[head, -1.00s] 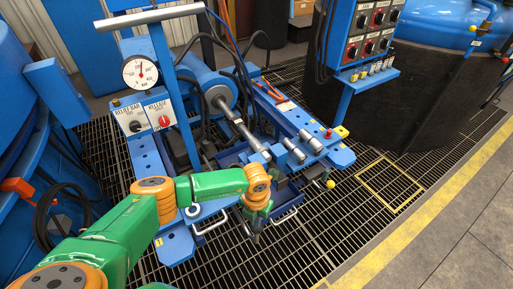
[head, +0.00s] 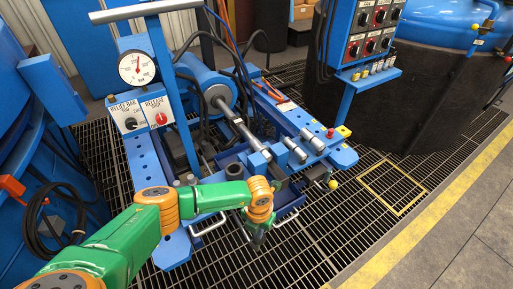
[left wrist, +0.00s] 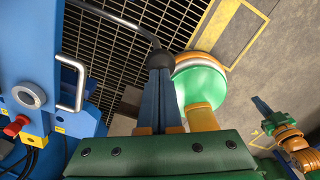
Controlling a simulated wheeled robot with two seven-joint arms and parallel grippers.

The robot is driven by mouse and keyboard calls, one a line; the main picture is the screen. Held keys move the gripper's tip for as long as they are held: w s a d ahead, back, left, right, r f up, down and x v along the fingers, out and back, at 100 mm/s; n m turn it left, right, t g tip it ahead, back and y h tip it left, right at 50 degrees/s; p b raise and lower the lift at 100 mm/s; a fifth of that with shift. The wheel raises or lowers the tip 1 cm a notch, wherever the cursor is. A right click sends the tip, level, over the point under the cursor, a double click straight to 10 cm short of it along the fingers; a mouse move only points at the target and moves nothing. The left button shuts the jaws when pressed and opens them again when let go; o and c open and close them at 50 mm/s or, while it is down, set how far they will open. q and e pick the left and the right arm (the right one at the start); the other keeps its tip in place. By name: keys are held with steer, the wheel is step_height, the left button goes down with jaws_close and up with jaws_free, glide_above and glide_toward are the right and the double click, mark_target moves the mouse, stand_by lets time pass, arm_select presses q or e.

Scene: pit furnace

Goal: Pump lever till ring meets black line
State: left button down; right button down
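The blue press frame (head: 142,160) holds a horizontal cylinder (head: 207,88) with a silver rod (head: 238,128). I cannot make out the ring or the black line on it. My left gripper (head: 257,240) is low in front of the press. In the left wrist view its dark blue fingers (left wrist: 161,72) are close together at the black knob (left wrist: 160,61) of the grey, curved pump lever (left wrist: 113,20). They look shut on that end, though the contact is partly hidden. My right gripper (left wrist: 262,107) shows small at the right there; its opening is unclear.
A round gauge (head: 138,68) stands above a white panel (head: 142,112) with relief and release knobs. A control box (head: 370,38) and black tank wall (head: 400,110) are at the right. Silver handles (left wrist: 69,82) stick out near the left gripper. Grating is open in front.

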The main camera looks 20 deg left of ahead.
mark_target(260, 241)
arm_select(q)
steer(key=shift+s+d+f+b, duration=0.1)
steer(key=shift+d+f+b, duration=0.05)
steer(key=shift+f+b, duration=0.5)
steer(key=shift+s+d+f+b, duration=0.15)
steer(key=shift+f+b, duration=0.3)
steer(key=shift+f, duration=0.45)
steer(key=shift+s+d+f+b, duration=0.1)
steer(key=shift+f+b, duration=0.45)
steer(key=shift+f, duration=0.2)
steer(key=shift+r, duration=0.1)
